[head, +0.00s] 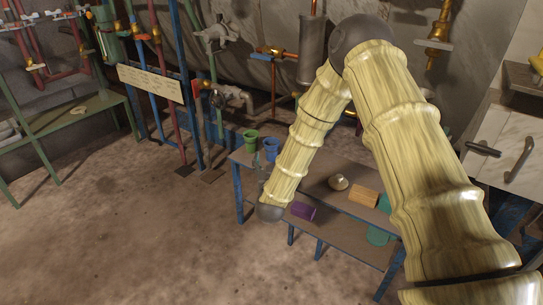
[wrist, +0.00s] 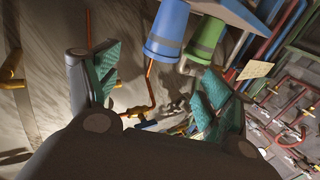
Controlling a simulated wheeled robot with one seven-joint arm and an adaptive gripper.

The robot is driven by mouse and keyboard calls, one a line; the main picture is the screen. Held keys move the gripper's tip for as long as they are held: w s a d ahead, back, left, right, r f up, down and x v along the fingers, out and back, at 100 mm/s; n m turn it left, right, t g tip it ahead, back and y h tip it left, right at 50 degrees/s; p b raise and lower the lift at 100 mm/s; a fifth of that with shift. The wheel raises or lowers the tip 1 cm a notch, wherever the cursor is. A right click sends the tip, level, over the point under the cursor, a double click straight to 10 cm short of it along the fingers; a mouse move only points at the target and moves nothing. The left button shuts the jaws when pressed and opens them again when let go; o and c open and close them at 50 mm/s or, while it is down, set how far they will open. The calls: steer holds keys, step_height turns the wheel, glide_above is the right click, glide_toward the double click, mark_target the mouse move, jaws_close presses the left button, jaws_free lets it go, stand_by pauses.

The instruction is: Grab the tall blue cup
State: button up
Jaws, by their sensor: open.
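The blue cup (head: 271,150) stands on the left end of a grey table, partly beside my arm, which covers some of that table. A green cup (head: 250,140) stands just left of it. In the wrist view, which looks turned over, the blue cup (wrist: 167,32) shows upside down at the top, with the green cup (wrist: 205,42) to its right. My gripper (wrist: 158,95) is open and empty, its teal-padded fingers spread wide. The blue cup is beyond the fingertips, not between them.
On the table (head: 320,172) are a shiny rounded lump (head: 338,182) and an orange block (head: 363,196). A purple block (head: 303,210) lies on the lower shelf. Pipes and a sign (head: 150,83) stand behind left. A green bench (head: 85,110) is far left. The floor in front is clear.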

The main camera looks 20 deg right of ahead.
mark_target(271, 147)
steer(key=b+x, duration=0.2)
steer(key=x, duration=0.3)
steer(key=shift+w+d+f, duration=0.1)
steer(key=shift+w, duration=0.2)
steer(key=shift+b+x, duration=1.1)
steer(key=shift+x, duration=1)
steer(key=shift+r, duration=0.2)
steer(key=shift+c, duration=0.3)
steer(key=c, duration=1.1)
